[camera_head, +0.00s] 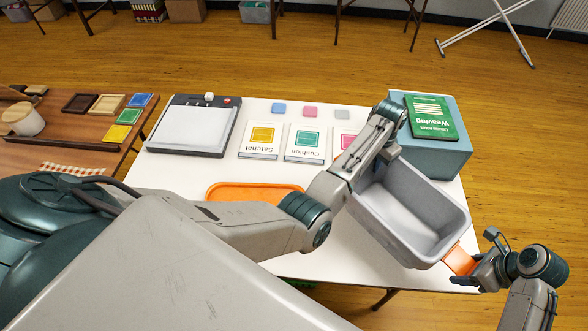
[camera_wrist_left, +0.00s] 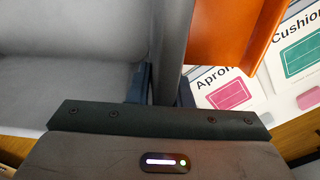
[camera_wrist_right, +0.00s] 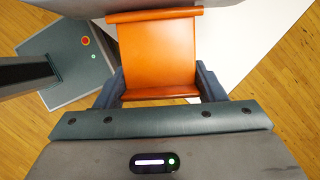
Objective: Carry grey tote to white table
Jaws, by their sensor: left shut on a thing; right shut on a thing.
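The grey tote (camera_head: 440,200) is an open, empty-looking bin over the right part of the white table (camera_head: 345,268). It lies at a slant; I cannot tell whether it touches the tabletop. My left gripper (camera_head: 388,118) is at its far end, shut on the tote's wall, with one finger inside and one outside in the left wrist view (camera_wrist_left: 163,85). An orange handle (camera_wrist_left: 235,30) sticks out beside that grip. My right gripper (camera_head: 478,268) is at the near right end, shut on the other orange handle (camera_wrist_right: 155,50), which lies between its fingers in the right wrist view.
A blue-grey box (camera_head: 440,157) with a green book (camera_head: 430,117) stands close behind the tote. An orange tray (camera_head: 250,189) lies partly behind my left arm. A wooden table (camera_head: 75,150) stands left.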

